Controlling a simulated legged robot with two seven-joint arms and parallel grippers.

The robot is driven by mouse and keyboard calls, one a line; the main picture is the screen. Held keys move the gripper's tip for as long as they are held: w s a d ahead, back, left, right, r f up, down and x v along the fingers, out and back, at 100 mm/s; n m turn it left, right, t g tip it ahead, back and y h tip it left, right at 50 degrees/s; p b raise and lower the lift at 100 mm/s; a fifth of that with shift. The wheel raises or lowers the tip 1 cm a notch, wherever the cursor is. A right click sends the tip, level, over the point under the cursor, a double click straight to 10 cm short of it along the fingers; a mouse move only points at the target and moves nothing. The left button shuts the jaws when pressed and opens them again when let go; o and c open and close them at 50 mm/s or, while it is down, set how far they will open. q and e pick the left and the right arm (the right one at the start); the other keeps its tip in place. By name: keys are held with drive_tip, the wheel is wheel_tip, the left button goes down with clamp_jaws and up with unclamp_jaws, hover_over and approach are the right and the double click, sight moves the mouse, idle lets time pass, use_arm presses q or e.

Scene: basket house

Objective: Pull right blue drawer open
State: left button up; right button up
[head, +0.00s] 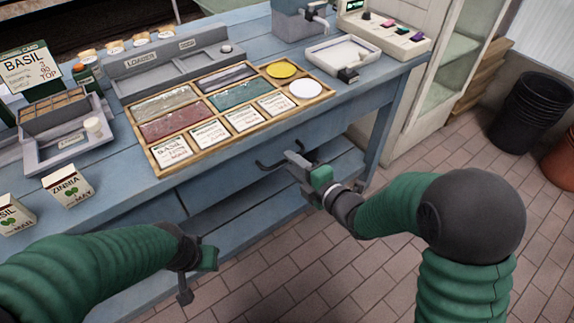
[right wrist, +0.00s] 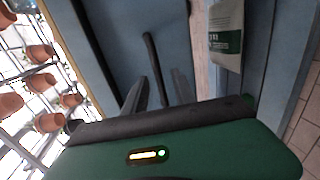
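The right blue drawer (head: 232,183) is in the front of the blue workbench, below the wooden card tray, and its front looks flush with the bench. Its dark bar handle (head: 268,166) stands out from the front. My right gripper (head: 293,162) is at the handle, partly covering its right part. In the right wrist view, the handle (right wrist: 152,58) runs between the two spread fingers (right wrist: 158,88); contact cannot be made out. My left gripper (head: 194,274) hangs in front of the bench at lower left, away from the handle; its finger gap is unclear.
The wooden tray (head: 330,92) of cards and seed compartments lies on the bench above the drawer. Seed packets (head: 67,186) stand at left. A lower shelf (head: 240,225) runs under the drawers; the wrist view shows a bag (right wrist: 227,35) there. Tiled floor in front is clear.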

drive_tip(key=shift+x, duration=1.45)
drive_tip(key=shift+d, duration=0.1)
drive_tip(key=shift+c, duration=0.4)
clamp_jaws()
